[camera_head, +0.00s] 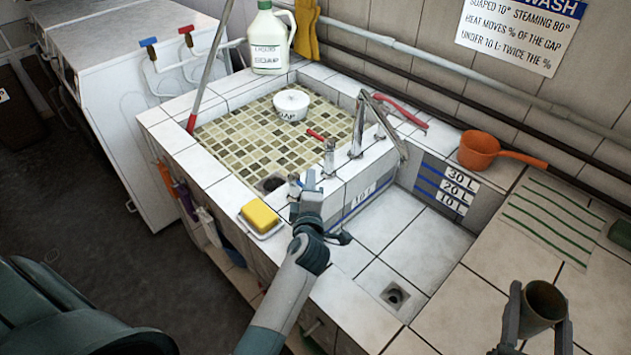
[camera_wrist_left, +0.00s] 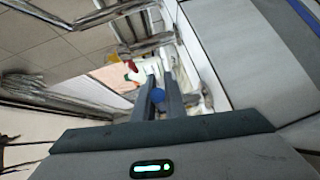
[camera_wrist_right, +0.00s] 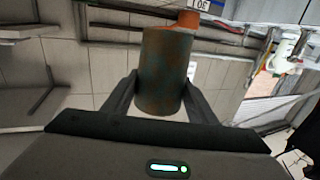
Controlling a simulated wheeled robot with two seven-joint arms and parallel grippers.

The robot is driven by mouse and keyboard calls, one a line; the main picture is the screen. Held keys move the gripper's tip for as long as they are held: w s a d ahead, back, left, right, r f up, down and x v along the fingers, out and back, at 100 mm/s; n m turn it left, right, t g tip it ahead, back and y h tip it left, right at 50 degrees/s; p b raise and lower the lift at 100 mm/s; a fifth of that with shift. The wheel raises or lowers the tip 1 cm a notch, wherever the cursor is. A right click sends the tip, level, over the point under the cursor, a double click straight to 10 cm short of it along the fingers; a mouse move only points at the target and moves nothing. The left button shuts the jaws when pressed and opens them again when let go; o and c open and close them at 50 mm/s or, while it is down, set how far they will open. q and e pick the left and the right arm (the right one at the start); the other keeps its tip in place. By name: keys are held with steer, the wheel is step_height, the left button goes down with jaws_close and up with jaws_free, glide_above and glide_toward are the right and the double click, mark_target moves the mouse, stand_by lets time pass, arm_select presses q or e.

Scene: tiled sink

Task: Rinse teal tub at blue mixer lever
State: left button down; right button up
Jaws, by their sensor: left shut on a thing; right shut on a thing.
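The tub (camera_head: 545,302) is a small open cup, mostly brown with teal patches that show in the right wrist view (camera_wrist_right: 166,72). My right gripper (camera_head: 538,320) is shut on it and holds it at the lower right, apart from the sink. My left gripper (camera_head: 307,188) is at the front end of the sink's dividing ledge. It is shut on the blue mixer lever, whose round blue end (camera_wrist_left: 157,96) shows between the fingers in the left wrist view. The metal spout (camera_head: 388,128) reaches over the right basin (camera_head: 385,235). I cannot make out any water flow.
A yellow sponge (camera_head: 260,216) lies on a dish beside my left gripper. A red lever (camera_head: 317,134) stands farther back. An orange dipper (camera_head: 480,150) and a striped cloth (camera_head: 548,222) are on the right. A white tub (camera_head: 291,105) sits in the mosaic basin (camera_head: 235,140).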

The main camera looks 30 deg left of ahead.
arm_select(q)
steer(key=shift+r+p, duration=0.15)
steer(key=shift+p, duration=0.35)
arm_select(e)
steer(key=shift+r, duration=0.55)
arm_select(q)
steer(key=m+h+p, duration=0.1)
steer(key=p, duration=0.2)
steer(key=s+m+t+h+p, duration=0.1)
steer(key=h+p, duration=0.1)
steer(key=p, duration=0.1)
steer(key=shift+r+m+h+p, duration=0.15)
steer(key=shift+m+h+p, duration=0.15)
steer(key=shift+m+p, duration=0.1)
steer(key=shift+s+d+f+m+h+p, duration=0.1)
steer(key=shift+f+m+h+p, duration=0.2)
steer(key=shift+h+p, duration=0.2)
arm_select(e)
step_height(320, 180, up, 8)
steer(key=shift+f, duration=0.15)
arm_select(q)
steer(key=c, duration=1.8)
jaws_free()
steer(key=shift+s, duration=0.15)
